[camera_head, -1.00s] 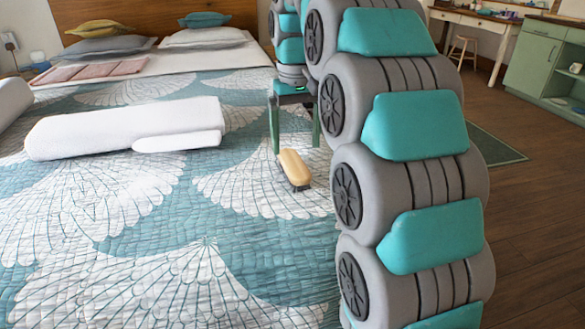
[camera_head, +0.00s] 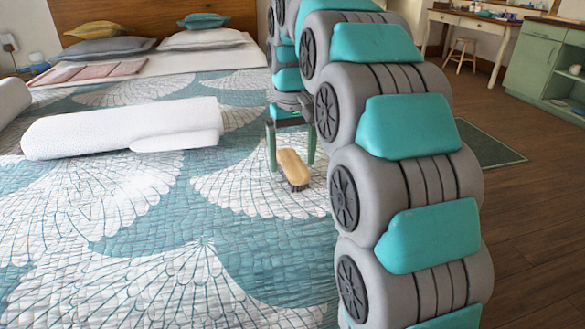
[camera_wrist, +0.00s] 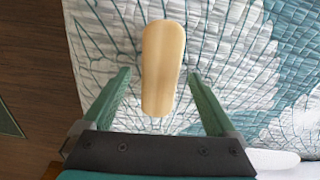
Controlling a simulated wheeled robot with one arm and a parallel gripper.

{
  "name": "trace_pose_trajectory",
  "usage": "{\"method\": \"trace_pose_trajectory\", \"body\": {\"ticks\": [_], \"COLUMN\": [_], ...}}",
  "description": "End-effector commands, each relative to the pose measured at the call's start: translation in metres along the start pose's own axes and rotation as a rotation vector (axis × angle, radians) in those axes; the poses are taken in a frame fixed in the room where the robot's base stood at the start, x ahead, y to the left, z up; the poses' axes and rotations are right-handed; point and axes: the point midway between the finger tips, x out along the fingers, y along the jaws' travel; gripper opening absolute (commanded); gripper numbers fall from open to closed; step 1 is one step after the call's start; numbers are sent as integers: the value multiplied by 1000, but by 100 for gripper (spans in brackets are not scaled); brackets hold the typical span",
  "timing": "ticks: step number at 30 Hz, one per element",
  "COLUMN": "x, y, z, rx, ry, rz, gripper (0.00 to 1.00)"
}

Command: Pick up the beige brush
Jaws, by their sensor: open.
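The beige brush (camera_head: 292,168) lies on the bed's teal and white quilt, its beige back up and dark bristles down. In the wrist view the brush (camera_wrist: 161,68) lies lengthwise, its near end between the open fingers and most of it beyond the tips. My gripper (camera_head: 291,168) points down at the brush in the head view, with a finger to each side. In the wrist view my gripper (camera_wrist: 158,80) is open and empty, with a gap between each finger and the brush. The exact height of the fingertips above the quilt is hard to tell.
A rolled white towel (camera_head: 85,130) lies on the quilt (camera_head: 130,270) to the left of the brush. Pillows (camera_head: 205,40) and a folded pink cloth (camera_head: 95,71) are at the far end. The quilt around the brush is clear. A green cabinet (camera_head: 540,65) stands far right.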

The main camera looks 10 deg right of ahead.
Motion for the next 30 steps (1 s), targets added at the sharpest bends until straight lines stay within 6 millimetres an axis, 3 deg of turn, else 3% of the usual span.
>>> {"method": "trace_pose_trajectory", "body": {"ticks": [4,12,30], "x": [13,15,15], "y": [0,0,0], "z": [0,-1,0], "rx": [0,0,0], "ry": [3,3,3], "rz": [0,0,0], "gripper": [92,90,23]}}
